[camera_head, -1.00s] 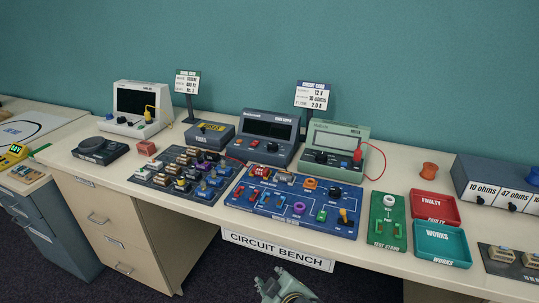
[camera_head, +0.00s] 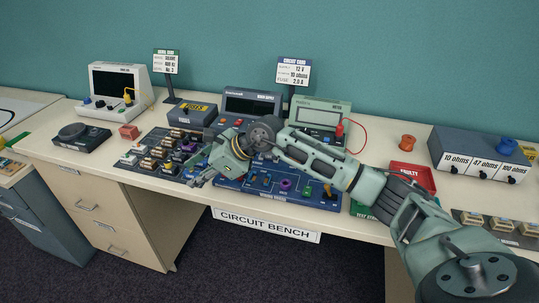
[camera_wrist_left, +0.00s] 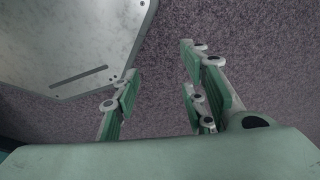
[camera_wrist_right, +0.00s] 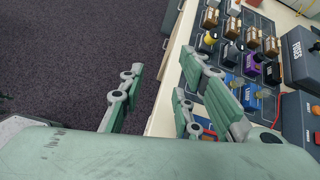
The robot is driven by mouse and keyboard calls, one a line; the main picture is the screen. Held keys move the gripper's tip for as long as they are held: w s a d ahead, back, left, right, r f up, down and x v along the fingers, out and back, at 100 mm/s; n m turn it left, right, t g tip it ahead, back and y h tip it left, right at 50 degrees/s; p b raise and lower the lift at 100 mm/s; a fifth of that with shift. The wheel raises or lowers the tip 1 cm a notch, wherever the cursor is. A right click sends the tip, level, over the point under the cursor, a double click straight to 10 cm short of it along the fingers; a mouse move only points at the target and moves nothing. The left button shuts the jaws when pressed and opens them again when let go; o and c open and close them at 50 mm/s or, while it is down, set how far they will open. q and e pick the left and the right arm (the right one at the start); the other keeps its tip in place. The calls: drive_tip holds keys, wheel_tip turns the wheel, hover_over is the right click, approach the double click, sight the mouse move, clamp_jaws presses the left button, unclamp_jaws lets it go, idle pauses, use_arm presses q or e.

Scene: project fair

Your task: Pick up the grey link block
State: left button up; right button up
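The dark parts tray (camera_head: 143,172) holds rows of small blocks at the left of the bench. I cannot surely tell which is the grey link block; a greyish block (camera_wrist_right: 231,52) shows among them in the right wrist view. My right gripper (camera_head: 197,173) is open and empty, above the tray's front right part in the head view. It also shows in the right wrist view (camera_wrist_right: 162,60), fingers apart over the floor and bench edge, with the blocks to the right. My left gripper (camera_wrist_left: 158,62) is open and empty over the carpet, outside the head view.
My right arm covers part of the blue circuit board (camera_head: 262,205). Meters and a grey fuses box (camera_head: 190,116) stand behind the tray. A red block (camera_head: 129,132) and a black round-topped device (camera_head: 80,138) are to its left. A red faulty tray (camera_head: 412,178) lies right.

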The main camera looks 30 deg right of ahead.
sight(269, 153)
drive_tip(key=d+h, duration=0.2)
drive_tip(key=d, duration=0.2)
drive_tip(key=w+d+h, duration=0.1)
drive_tip(key=d, duration=0.4)
drive_tip(key=d+h, duration=0.2)
drive_tip(key=d, duration=0.3)
drive_tip(key=shift+w+d+g+h, duration=0.2)
drive_tip(key=shift+g+h, duration=0.1)
drive_tip(key=shift+g, duration=0.1)
drive_tip(key=s+d+r+g+h, duration=0.1)
drive_tip(key=d+r+h, duration=0.15)
drive_tip(key=d, duration=0.75)
drive_tip(key=shift+h, duration=0.45)
drive_tip(key=p+x, duration=0.1)
drive_tip(key=x, duration=0.4)
drive_tip(key=p+x, duration=0.1)
drive_tip(key=x, duration=0.1)
drive_tip(key=shift+s+a+f+p, duration=0.2)
drive_tip(key=shift+a+f+p, duration=0.05)
drive_tip(key=shift+f+p, duration=0.1)
drive_tip(key=shift+w+f, duration=0.2)
drive_tip(key=shift+f, duration=0.2)
use_arm(q)
drive_tip(key=s+a, duration=0.1)
drive_tip(key=s, duration=0.5)
drive_tip(key=shift+s+a+f, duration=0.2)
drive_tip(key=shift+s+f, duration=0.15)
drive_tip(key=shift+f, duration=0.05)
use_arm(e)
drive_tip(key=shift+c, duration=0.7)
